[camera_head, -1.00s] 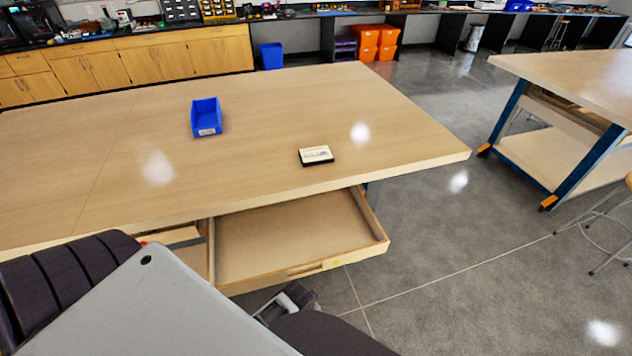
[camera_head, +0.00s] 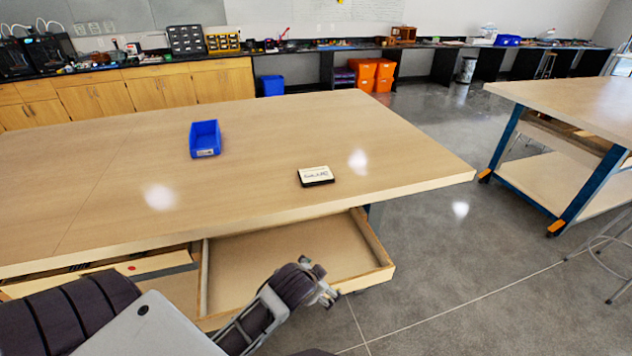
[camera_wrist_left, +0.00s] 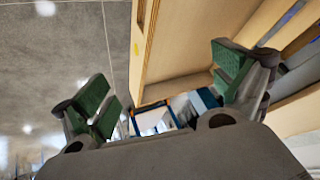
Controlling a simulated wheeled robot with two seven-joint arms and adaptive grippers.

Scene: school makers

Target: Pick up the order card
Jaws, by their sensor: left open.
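A flat white-topped, dark-edged piece with printed marks (camera_head: 315,175), which looks like the order card, lies on the wooden table (camera_head: 260,130) near its front edge. Its print is too small to read. My left gripper (camera_head: 328,291) is low, by the front of the open drawer, below the table top and apart from the card. In the left wrist view its two green-padded fingers (camera_wrist_left: 165,98) are spread, with nothing held between them. The card does not show there. My right gripper is not in view.
The open drawer (camera_head: 383,258) juts out below the table's front edge and looks empty; its wooden wall is close to the fingers in the left wrist view (camera_wrist_left: 160,55). A blue bin (camera_head: 205,139) stands left of the card. Another table (camera_head: 570,100) is at right.

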